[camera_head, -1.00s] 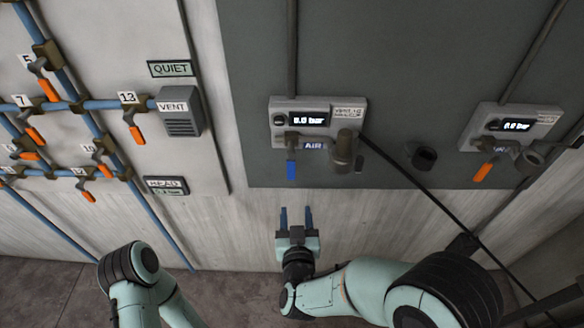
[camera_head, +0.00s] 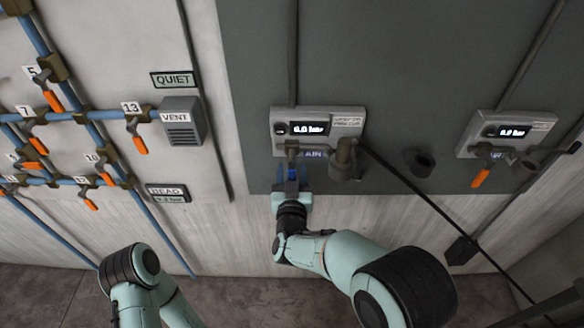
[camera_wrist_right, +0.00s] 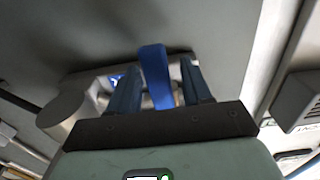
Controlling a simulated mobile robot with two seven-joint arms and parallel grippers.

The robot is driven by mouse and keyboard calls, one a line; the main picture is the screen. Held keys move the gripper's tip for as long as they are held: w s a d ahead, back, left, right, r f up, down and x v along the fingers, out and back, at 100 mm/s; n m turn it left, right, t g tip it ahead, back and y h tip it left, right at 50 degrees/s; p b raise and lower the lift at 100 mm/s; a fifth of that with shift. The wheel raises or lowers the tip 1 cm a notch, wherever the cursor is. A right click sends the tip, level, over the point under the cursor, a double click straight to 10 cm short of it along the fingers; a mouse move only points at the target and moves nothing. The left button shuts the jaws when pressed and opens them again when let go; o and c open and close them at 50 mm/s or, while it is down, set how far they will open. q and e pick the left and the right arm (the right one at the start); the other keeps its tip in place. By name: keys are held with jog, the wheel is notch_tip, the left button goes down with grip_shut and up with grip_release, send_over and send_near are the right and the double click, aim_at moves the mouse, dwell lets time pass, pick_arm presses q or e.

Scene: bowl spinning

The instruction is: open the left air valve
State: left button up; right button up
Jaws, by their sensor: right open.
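The left air valve is on a grey panel box (camera_head: 318,122) in the head view, with a display and a partly covered AIR label. Its blue lever hangs down and is mostly hidden behind my right gripper (camera_head: 292,180). In the right wrist view the blue lever (camera_wrist_right: 155,76) stands between the two fingers of my right gripper (camera_wrist_right: 160,95). The fingers are open, one on each side of the lever, with gaps visible. My left arm shows at the lower left of the head view, but its gripper is not visible.
A second valve box (camera_head: 508,132) with an orange lever (camera_head: 481,178) is at the right. Pipes with several orange levers and a VENT box (camera_head: 181,122) are at the left. A short dark cylinder (camera_head: 420,162) sticks out between the boxes. A black cable crosses the panel.

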jog(key=shift+w, duration=0.55)
grip_shut()
